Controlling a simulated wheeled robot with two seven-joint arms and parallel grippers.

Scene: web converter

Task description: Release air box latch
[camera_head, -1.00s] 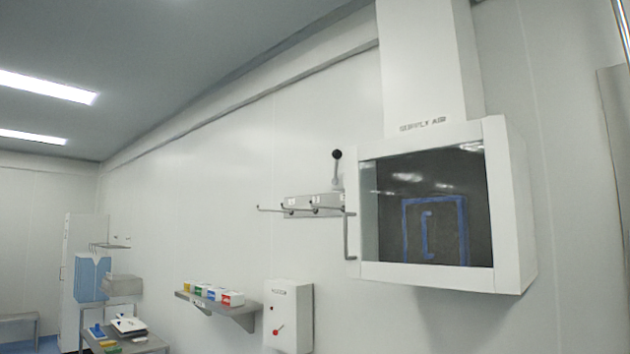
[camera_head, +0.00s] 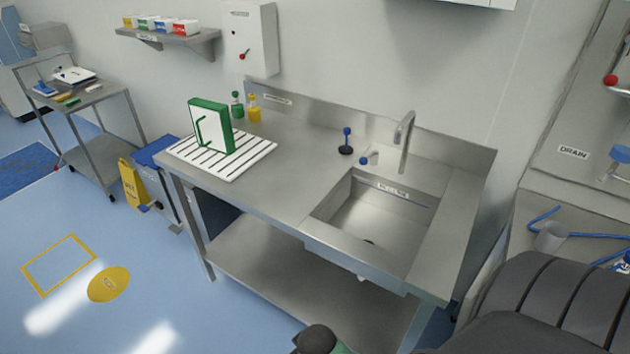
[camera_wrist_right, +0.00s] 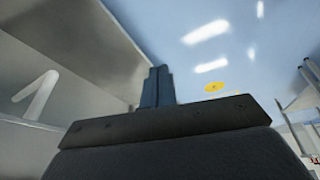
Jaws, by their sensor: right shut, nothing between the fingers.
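The white air box (camera_head: 480,3) shows only as a strip of its lower edge at the top of the head view. Its front and latch are outside that view, and I cannot make out the latch in the right wrist view. My right gripper (camera_wrist_right: 157,87) shows in the right wrist view with its dark fingers together and nothing between them. I cannot make out that gripper in the head view, nor judge its distance from the box. My left gripper is in neither view.
A steel sink bench (camera_head: 265,160) fills the middle of the head view, with a tall faucet (camera_head: 404,140). A green-framed board (camera_head: 209,127) stands on a slatted white rack (camera_head: 190,160). A ribbed dark shape (camera_head: 560,300) fills the lower right. Blue floor is open at left.

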